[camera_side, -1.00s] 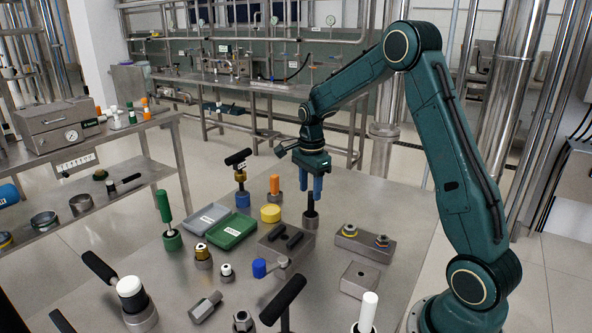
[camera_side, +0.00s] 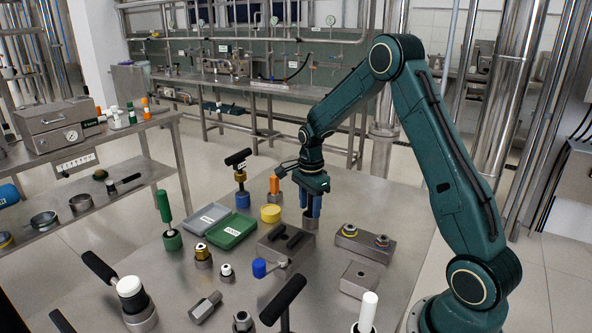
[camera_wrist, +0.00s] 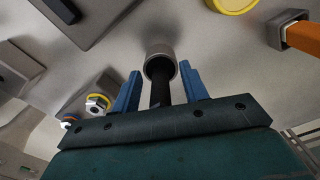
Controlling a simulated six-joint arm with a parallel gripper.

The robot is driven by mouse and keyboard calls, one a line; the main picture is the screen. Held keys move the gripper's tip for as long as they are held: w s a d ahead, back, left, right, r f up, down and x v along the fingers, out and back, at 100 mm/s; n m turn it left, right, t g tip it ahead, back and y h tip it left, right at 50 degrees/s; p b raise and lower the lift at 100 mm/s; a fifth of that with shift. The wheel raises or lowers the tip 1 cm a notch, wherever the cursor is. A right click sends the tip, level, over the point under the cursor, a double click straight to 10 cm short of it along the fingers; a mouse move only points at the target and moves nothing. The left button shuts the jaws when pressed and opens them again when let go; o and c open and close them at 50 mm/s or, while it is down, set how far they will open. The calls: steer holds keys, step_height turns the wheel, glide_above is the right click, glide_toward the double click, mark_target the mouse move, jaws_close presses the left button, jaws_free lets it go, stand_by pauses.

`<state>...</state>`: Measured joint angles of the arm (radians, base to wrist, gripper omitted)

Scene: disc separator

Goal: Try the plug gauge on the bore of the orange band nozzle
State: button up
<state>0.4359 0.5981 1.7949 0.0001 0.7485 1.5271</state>
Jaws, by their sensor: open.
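A black-handled tool, which looks like the plug gauge (camera_wrist: 160,92), stands upright in a round grey metal holder (camera_side: 310,222). My gripper (camera_side: 311,205) points down over it, its blue fingers open on either side of the black handle. In the wrist view, my gripper (camera_wrist: 159,88) shows a gap between each finger and the handle. The gauge's lower end is hidden in the holder. A metal block (camera_side: 352,243) to the right carries two hex fittings with coloured bands, which look like nozzles.
Close by stand an orange-handled tool (camera_side: 274,185), a yellow round piece (camera_side: 271,214), a block with black bars (camera_side: 272,248) and a green tray (camera_side: 232,232). Upright tools crowd the front. Bare tabletop lies right of the holder.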

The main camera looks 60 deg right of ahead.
jaws_close()
steer(key=shift+r, duration=0.2)
steer(key=shift+r, duration=3.5)
steer(key=shift+s, duration=0.15)
steer(key=s+r+m, duration=0.3)
steer(key=s+m, duration=0.3)
steer(key=s, duration=1.5)
steer(key=shift+a, duration=0.4)
steer(key=shift+r, duration=0.1)
